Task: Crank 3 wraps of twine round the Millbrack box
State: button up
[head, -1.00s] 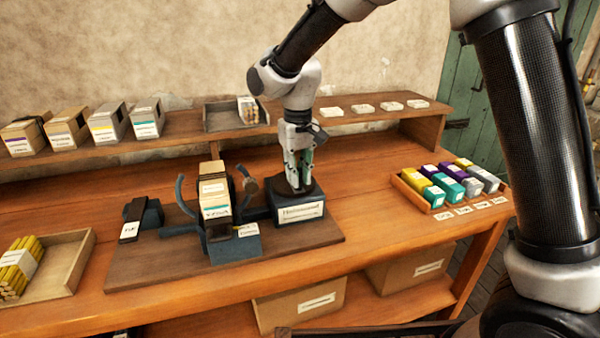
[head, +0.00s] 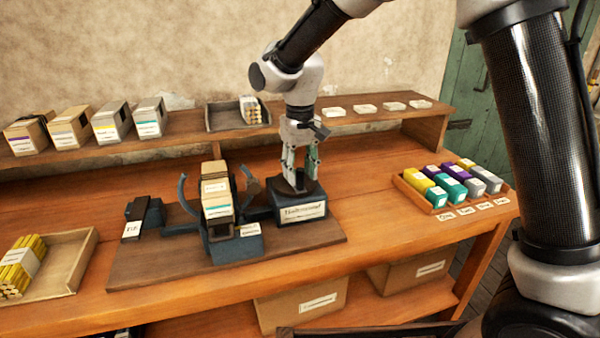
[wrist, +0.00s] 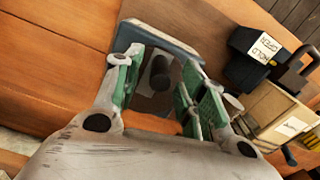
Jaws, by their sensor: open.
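A pale box with a dark band (head: 217,201) sits in the cradle of the dark winding press (head: 235,245) on a brown board. Its label is too small to read. My gripper (head: 300,184) points down over a dark blue block with a white label (head: 302,213), right of the box. In the wrist view my gripper (wrist: 155,88) is open, its green pads on either side of an upright dark knob (wrist: 160,73). I cannot tell whether either pad touches it. The wrist view also shows part of the boxed cradle (wrist: 285,115) at right.
Several banded boxes (head: 110,122) stand on the back shelf, beside a grey tray (head: 224,117). A wooden tray (head: 72,262) with yellow sticks is at left. A small dark labelled block (head: 141,218) stands left of the press.

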notch_tip(320, 180, up, 11)
dwell(0.3)
jog(key=shift+r, duration=0.1)
